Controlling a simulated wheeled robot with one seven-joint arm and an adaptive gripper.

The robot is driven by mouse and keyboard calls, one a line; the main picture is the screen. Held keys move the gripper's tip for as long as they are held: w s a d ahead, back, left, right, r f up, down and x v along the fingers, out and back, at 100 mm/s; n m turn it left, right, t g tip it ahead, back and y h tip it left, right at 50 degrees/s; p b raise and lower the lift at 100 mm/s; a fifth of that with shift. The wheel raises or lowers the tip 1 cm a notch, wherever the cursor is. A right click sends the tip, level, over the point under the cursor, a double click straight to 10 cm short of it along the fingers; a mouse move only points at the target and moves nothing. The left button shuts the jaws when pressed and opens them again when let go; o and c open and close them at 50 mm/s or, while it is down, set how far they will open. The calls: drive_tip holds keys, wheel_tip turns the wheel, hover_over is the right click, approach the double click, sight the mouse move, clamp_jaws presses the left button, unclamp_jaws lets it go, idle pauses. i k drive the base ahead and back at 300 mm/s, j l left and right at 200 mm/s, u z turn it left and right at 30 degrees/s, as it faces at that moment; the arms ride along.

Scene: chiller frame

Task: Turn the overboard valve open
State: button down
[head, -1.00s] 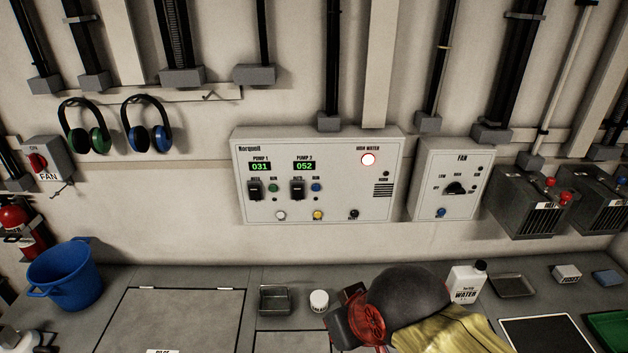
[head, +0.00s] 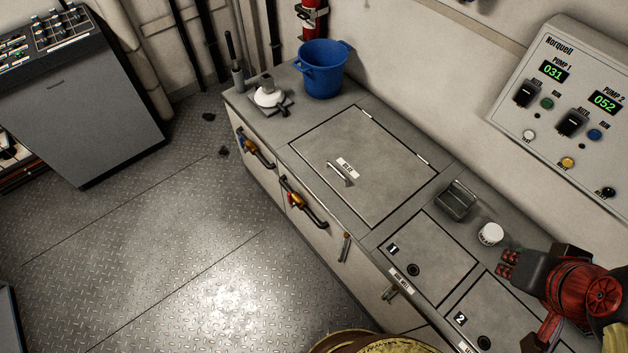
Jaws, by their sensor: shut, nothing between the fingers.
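Two smaller levers, one with a brass-coloured top (head: 345,246) and one metal (head: 391,291), sit further along that face. No readable label shows which of these is the overboard valve. My gripper (head: 508,263), with red-padded fingers, is at the lower right over the bench top, just past the white tub. It is shut and empty, well apart from all the levers.
On the bench (head: 290,128) stand a blue bucket (head: 322,72), a small metal tray (head: 456,202) and a white tub (head: 490,234). Flat hatches (head: 385,165) cover much of its top. The pump panel (head: 560,100) is on the wall.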

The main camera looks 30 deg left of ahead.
sight(292, 205)
drive_tip(key=u, duration=1.7)
drive_tip(key=i+j+u, duration=0.4)
drive_tip(key=i+j, duration=0.3)
drive_tip(key=j, duration=0.1)
